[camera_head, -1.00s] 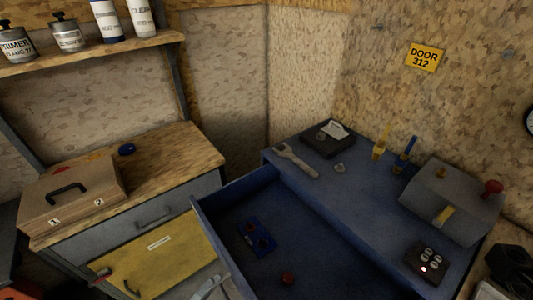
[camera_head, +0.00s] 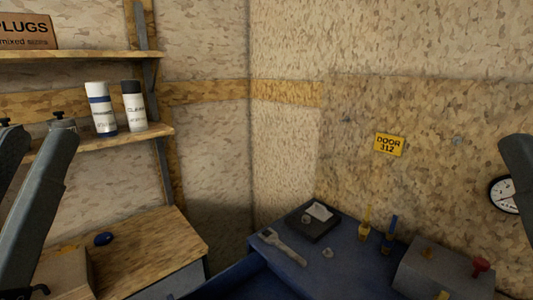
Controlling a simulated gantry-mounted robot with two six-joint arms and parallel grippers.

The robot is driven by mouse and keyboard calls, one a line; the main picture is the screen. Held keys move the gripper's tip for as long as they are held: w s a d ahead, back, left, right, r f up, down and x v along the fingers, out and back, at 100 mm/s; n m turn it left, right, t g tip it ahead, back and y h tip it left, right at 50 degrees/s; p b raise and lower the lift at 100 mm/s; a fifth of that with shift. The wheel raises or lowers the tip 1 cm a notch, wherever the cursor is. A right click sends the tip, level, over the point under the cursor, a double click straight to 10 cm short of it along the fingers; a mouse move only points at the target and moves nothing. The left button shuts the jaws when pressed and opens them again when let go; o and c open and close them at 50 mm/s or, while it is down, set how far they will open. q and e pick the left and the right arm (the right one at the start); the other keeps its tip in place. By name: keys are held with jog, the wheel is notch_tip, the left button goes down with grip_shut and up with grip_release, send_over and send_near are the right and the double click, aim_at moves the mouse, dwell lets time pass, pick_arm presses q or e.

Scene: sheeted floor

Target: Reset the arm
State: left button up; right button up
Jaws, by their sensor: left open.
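My left gripper (camera_head: 36,152) is at the left edge, in front of the lower shelf. Two grey parts show there with a gap between them, and nothing is held; its outline is partly cut off by the frame. A grey part of my right arm (camera_head: 518,175) stands upright at the right edge. No right gripper shows. Both arms are raised and apart from the furniture.
A blue workbench (camera_head: 345,262) holds a wrench (camera_head: 284,247), a black tray (camera_head: 313,222) and a grey box (camera_head: 445,272). A wooden-topped cabinet (camera_head: 150,250) stands left. Shelves (camera_head: 150,132) hold bottles. A clock (camera_head: 503,194) hangs right. The middle air is clear.

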pick_arm(q)
notch_tip(320, 180, up, 38)
jog(key=p, duration=3.4)
jog(key=shift+p, duration=0.4)
pick_arm(e)
notch_tip(320, 180, up, 38)
jog(key=shift+h, duration=0.3)
